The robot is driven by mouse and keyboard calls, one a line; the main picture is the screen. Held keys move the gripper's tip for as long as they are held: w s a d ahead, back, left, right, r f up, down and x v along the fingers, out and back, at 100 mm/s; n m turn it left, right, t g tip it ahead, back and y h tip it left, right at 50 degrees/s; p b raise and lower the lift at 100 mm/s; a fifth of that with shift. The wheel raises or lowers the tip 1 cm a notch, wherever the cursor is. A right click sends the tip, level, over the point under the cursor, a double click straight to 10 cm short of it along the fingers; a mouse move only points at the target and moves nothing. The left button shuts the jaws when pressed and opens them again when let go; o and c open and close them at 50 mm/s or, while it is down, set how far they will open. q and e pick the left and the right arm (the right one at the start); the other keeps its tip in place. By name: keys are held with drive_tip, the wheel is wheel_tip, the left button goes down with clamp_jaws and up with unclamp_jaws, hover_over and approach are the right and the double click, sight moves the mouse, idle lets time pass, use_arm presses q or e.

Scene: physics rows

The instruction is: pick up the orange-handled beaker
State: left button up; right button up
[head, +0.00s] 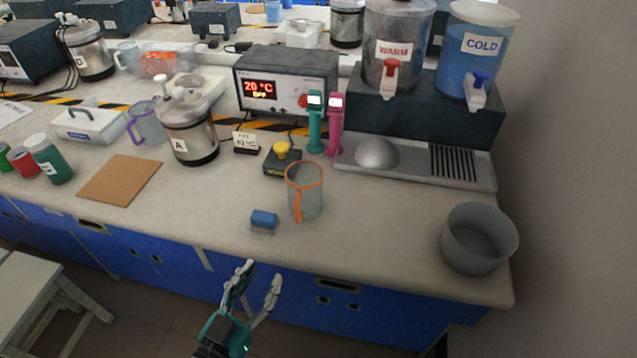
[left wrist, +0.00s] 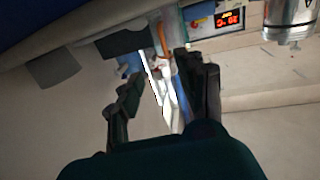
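The orange-handled beaker (head: 312,192) stands upright on the bench near its front edge, clear grey with an orange rim and its handle facing front-left. In the left wrist view its orange handle (left wrist: 162,40) shows beyond my fingers, partly hidden. My left gripper (head: 260,277) is open and empty, in front of the bench edge and apart from the beaker. Its two spread fingers also show in the left wrist view (left wrist: 163,88). My right gripper is in neither view.
A blue sponge-like block (head: 264,220) lies just left of the beaker. A yellow-knobbed device (head: 282,160) is close behind. A grey bowl (head: 479,240) stands right, with clear bench between. A purple-handled beaker (head: 148,124) and brown board (head: 120,181) are left.

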use_arm(q)
drive_tip(key=p, duration=0.1)
approach(296, 215)
drive_tip(key=x, duration=0.4)
drive_tip(key=shift+w+d+r+p, duration=0.1)
drive_tip(key=shift+w+d+p, duration=0.1)
drive_tip(key=shift+d+p, duration=0.15)
drive_tip(key=shift+w+d, duration=0.15)
drive_tip(key=shift+w, duration=0.3)
drive_tip(key=x, duration=0.4)
drive_tip(key=shift+w+p, duration=0.25)
drive_tip(key=shift+p, duration=0.15)
drive_tip(key=shift+w, duration=0.3)
drive_tip(key=c, duration=0.7)
clamp_jaws()
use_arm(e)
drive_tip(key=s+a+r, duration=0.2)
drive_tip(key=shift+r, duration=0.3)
